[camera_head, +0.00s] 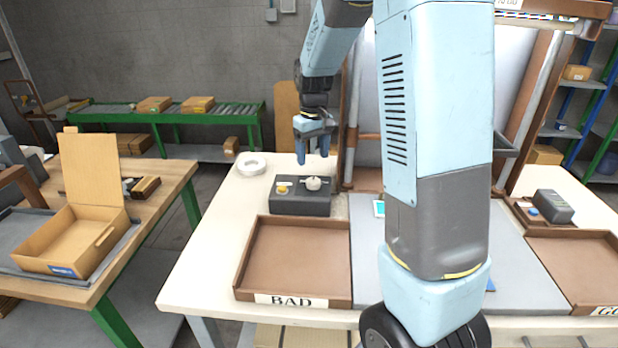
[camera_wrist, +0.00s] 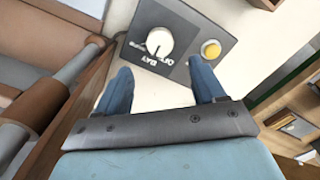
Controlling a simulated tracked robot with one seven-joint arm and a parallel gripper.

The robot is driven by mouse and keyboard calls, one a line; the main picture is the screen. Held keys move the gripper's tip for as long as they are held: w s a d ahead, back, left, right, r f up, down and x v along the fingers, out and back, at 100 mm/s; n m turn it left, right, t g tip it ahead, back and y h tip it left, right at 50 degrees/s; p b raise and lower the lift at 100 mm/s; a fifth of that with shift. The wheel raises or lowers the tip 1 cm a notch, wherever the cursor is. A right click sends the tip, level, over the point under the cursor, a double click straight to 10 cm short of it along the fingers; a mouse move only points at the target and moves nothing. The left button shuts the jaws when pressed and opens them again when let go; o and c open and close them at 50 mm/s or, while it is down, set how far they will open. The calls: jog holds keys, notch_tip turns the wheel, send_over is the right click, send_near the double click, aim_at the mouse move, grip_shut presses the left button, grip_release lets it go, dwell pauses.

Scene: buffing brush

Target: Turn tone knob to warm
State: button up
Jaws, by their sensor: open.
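A dark grey control box (camera_head: 301,203) stands on the cream table behind the tray marked BAD. Its white round knob (camera_head: 314,184) sits on the top, with a small yellow button (camera_head: 282,188) to the left. The wrist view shows the knob (camera_wrist: 159,41) with a pointer line and lettering on the panel beside it, partly readable, and the yellow button (camera_wrist: 211,49) to its right. My gripper (camera_head: 313,160) is open and empty, fingers pointing down, above and behind the box. In the wrist view its two blue fingers (camera_wrist: 161,78) are spread just short of the knob, apart from it.
The empty BAD tray (camera_head: 296,265) lies in front of the box. A white roll (camera_head: 251,164) sits left of it. A brown wooden frame (camera_head: 348,130) rises close to the right of my gripper. A side table with an open carton (camera_head: 75,240) stands at left.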

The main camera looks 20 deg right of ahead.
aim_at(313, 179)
notch_tip(313, 179, down, 8)
dwell(0.4)
